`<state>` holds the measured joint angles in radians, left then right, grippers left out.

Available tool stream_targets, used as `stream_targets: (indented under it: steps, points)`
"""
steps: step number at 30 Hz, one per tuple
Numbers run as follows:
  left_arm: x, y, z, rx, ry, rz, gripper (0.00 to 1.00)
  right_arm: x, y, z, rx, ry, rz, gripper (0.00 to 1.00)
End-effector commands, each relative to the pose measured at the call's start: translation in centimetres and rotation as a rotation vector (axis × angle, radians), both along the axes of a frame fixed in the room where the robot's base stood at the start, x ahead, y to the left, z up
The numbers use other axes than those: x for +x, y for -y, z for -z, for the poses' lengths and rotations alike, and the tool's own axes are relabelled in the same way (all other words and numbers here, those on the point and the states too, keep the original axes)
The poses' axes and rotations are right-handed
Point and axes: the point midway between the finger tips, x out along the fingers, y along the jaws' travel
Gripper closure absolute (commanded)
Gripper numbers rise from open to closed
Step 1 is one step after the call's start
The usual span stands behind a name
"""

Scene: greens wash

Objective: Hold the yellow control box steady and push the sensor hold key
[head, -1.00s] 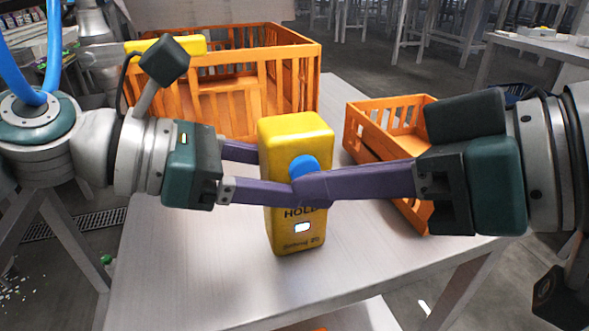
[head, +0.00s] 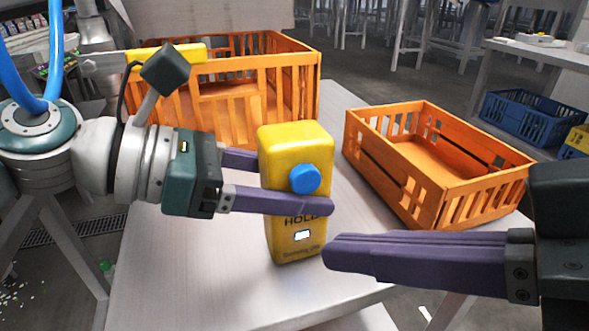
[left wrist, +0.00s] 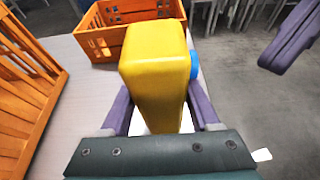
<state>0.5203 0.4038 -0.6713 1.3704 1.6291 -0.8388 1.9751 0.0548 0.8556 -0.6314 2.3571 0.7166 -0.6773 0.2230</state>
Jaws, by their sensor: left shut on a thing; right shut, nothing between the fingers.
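The yellow control box (head: 280,232) stands upright on the table in the head view. Its round blue key (head: 305,179) faces me, above the word HOLD and a small lit white window (head: 302,235). My left gripper (head: 293,182) is shut on the box, one finger across its front just below the key, the other behind. In the left wrist view the box (left wrist: 153,70) sits between both fingers, with the key (left wrist: 194,65) at its right side. My right gripper (head: 333,252) is shut and empty, below and right of the key, apart from it. It also shows in the left wrist view (left wrist: 272,60).
A large orange crate (head: 225,75) stands behind the box on the table (head: 170,270). A smaller orange crate (head: 480,190) stands to the right. A blue crate (head: 525,122) is farther right. Bare tabletop lies in front and left of the box.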

Motion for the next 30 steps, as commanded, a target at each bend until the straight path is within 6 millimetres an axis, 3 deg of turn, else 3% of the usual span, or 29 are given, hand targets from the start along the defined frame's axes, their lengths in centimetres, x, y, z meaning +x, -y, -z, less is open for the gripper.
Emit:
stream_targets:
  steps: [10, 11, 19, 30]
  points:
    - [-0.01, 0.00, 0.02, 0.000, 0.000, 0.000, 1.00, -0.65, 0.16, -0.03, 0.000, -0.001, -0.001, 1.00]
    - [-0.01, 0.00, 0.02, 0.000, 0.000, 0.000, 0.34, -0.64, 0.16, -0.03, 0.000, 0.000, -0.001, 1.00]
    - [-0.01, 0.00, 0.02, 0.000, 0.000, 0.000, 0.04, -0.62, 0.15, -0.03, 0.000, 0.000, -0.001, 1.00]
    - [-0.22, -0.88, -0.29, 0.001, -0.001, -0.001, 0.03, -0.61, 0.14, -0.04, 0.001, -0.001, -0.002, 1.00]
